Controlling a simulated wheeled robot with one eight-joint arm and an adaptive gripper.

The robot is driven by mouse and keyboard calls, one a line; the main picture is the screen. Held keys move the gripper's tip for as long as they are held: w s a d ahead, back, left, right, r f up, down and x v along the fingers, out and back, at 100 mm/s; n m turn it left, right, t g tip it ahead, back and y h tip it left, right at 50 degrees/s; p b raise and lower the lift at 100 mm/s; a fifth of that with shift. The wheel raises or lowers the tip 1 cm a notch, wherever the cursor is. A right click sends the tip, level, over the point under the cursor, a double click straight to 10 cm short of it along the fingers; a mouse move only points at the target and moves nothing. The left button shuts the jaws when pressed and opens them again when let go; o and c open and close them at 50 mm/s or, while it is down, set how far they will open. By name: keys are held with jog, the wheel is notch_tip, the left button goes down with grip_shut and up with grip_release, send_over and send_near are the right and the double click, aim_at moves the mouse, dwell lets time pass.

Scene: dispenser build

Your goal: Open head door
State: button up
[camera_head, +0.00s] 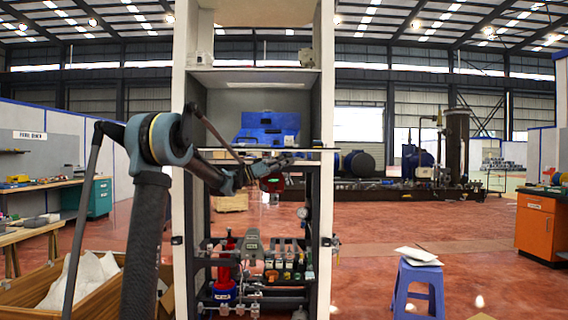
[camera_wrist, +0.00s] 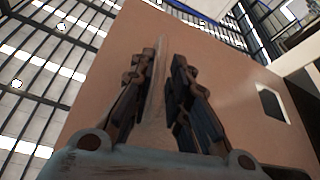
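The dispenser is a tall white-framed cabinet (camera_head: 327,100) in the middle of the head view. Its head is the upper section, where a tan surface (camera_head: 255,12) shows at the top edge, cut off by the frame. I cannot tell whether the fingers touch the strip.
A blue bin-like object (camera_head: 268,127) sits on a cabinet shelf. Pipes, valves and a red-and-blue canister (camera_head: 223,285) fill the lower bay. A blue stool (camera_head: 418,285) stands at right, an orange cabinet (camera_head: 540,225) beyond. A wooden crate (camera_head: 95,285) is at lower left.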

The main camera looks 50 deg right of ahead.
jog(key=v, duration=1.2)
jog(key=shift+w, duration=0.1)
jog(key=v, duration=1.9)
dwell(1.9)
